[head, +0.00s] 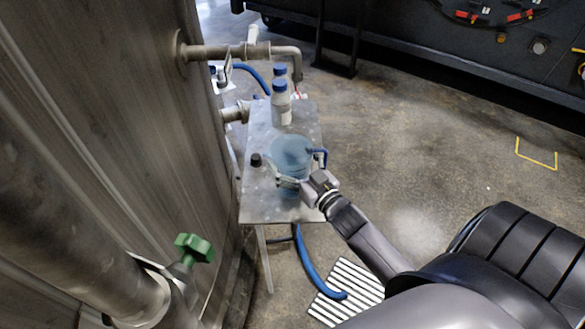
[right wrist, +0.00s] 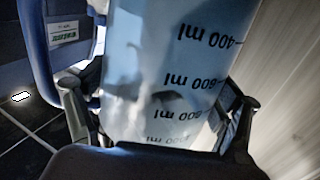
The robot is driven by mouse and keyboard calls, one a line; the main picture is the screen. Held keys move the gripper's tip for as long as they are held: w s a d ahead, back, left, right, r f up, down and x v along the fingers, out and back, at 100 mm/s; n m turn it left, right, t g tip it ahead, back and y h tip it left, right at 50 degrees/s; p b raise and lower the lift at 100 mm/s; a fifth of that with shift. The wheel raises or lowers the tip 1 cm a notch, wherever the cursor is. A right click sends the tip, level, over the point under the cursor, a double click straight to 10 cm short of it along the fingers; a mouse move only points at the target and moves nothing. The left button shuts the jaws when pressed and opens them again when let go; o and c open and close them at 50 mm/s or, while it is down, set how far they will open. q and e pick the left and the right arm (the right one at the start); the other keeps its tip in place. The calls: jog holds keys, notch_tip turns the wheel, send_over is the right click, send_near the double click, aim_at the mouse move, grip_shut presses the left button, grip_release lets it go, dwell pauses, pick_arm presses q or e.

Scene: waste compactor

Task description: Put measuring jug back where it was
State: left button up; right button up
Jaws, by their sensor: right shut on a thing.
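The measuring jug (head: 291,152) is translucent blue with a darker blue handle (head: 320,154). It appears upright over the small metal table (head: 262,208); I cannot tell whether its base touches the top. My right gripper (head: 293,183) reaches in from the right and is shut around the jug's body. In the right wrist view the jug (right wrist: 165,70) fills the middle, with its black ml marks upside down. A finger lies on each side of it, and the handle (right wrist: 38,60) is at the left. My left gripper is not in view.
Bottles with blue caps (head: 281,108) stand behind the jug on the table. A small black cap or knob (head: 256,160) is left of it. A big metal tank (head: 100,110) with pipes (head: 222,51) borders the left. A blue hose (head: 312,262) hangs below. Open floor (head: 430,150) lies right.

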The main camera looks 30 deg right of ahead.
aim_at(282, 157)
jog(key=shift+f, duration=1.35)
jog(key=shift+f, duration=0.15)
jog(key=o, duration=1.5)
jog(key=shift+f, duration=0.1)
jog(key=shift+o, duration=0.2)
